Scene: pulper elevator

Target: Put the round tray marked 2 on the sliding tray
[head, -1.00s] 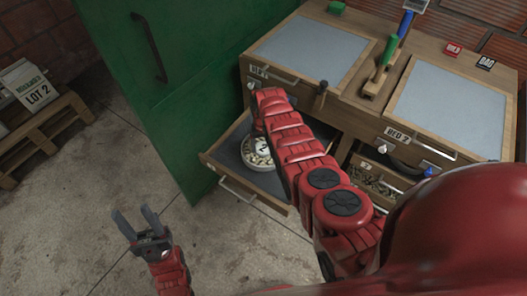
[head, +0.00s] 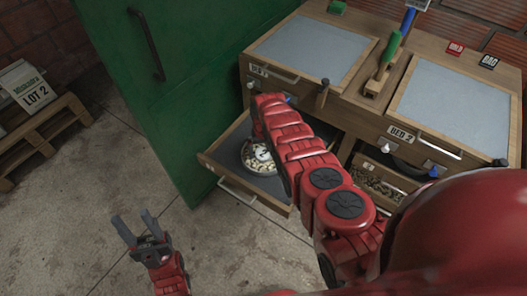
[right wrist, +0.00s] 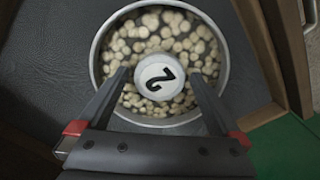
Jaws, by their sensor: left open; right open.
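The round tray (head: 262,171) is a pale-rimmed round pan of cream beans with a white knob marked 2 in its middle. It rests on the dark floor of the pulled-out sliding tray (head: 226,150), below the left bed. In the right wrist view the pan's rim (right wrist: 225,70) and the knob (right wrist: 160,77) show clearly. My right gripper (right wrist: 158,76) is open over the pan, one finger on each side of the knob, with small gaps. In the head view my right arm hides part of the pan. My left gripper (head: 131,215) is open and empty above the floor at lower left.
A green cabinet (head: 165,90) stands left of the wooden bench. An open drawer of darker pieces (head: 375,184) sits below BED 2. A pallet (head: 45,140) with a LOT 2 box (head: 30,88) stands at far left. Floor between is clear.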

